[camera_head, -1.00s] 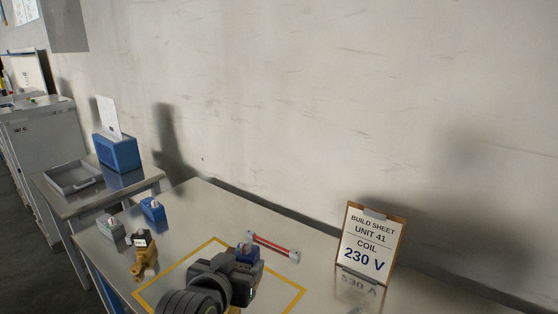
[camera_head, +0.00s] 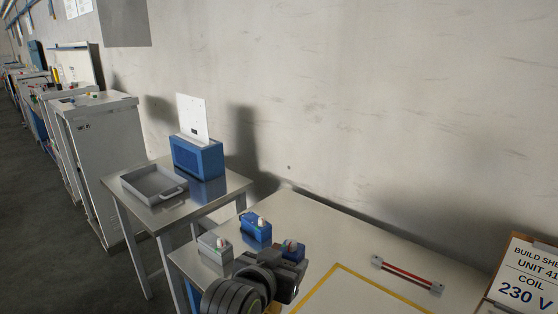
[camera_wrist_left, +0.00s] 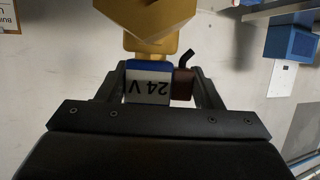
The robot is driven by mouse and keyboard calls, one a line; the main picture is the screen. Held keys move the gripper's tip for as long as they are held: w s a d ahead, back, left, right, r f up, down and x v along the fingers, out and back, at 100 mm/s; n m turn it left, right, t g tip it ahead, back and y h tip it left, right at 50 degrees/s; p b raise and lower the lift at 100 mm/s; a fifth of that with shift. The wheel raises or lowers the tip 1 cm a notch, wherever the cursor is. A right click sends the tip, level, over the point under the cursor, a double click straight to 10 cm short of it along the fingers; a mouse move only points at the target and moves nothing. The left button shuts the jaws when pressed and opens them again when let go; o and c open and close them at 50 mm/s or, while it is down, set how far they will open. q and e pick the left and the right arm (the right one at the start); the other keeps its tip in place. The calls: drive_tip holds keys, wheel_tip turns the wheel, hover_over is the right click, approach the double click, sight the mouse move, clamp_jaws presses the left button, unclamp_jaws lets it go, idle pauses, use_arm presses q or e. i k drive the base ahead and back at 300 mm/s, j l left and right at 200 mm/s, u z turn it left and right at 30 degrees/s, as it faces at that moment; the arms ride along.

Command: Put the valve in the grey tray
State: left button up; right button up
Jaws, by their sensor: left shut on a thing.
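My left gripper (camera_head: 284,276) is at the near left part of the bench, shut on the valve. In the left wrist view the valve has a brass body (camera_wrist_left: 155,20) and a blue-banded coil (camera_wrist_left: 148,84) with an upside-down label reading 24 V, between the fingers. A dark red connector (camera_wrist_left: 183,84) with a black cable stub sits beside the label. The grey tray (camera_head: 155,183) stands empty on a lower side table at the left, apart from my gripper. My right gripper is out of view.
A blue box (camera_head: 197,158) with a white card stands behind the tray. A grey block (camera_head: 215,248) and a blue block (camera_head: 256,229) stand near the bench's left edge. A red bar (camera_head: 408,274) and a 230 V build sheet (camera_head: 524,276) are at right. A gap separates the tables.

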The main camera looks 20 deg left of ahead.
sight(153, 183)
drive_tip(key=i+j+z, duration=0.1)
drive_tip(key=j, duration=0.9)
drive_tip(key=i+j+z, duration=0.1)
drive_tip(key=j, duration=0.9)
drive_tip(key=i+j, duration=0.1)
drive_tip(key=j, duration=0.55)
drive_tip(key=i+j+z, duration=0.1)
drive_tip(key=j, duration=0.55)
drive_tip(key=i+j+z, duration=0.1)
drive_tip(key=j, duration=0.55)
drive_tip(key=i+j, duration=0.1)
drive_tip(key=j, duration=0.35)
drive_tip(key=i, duration=0.05)
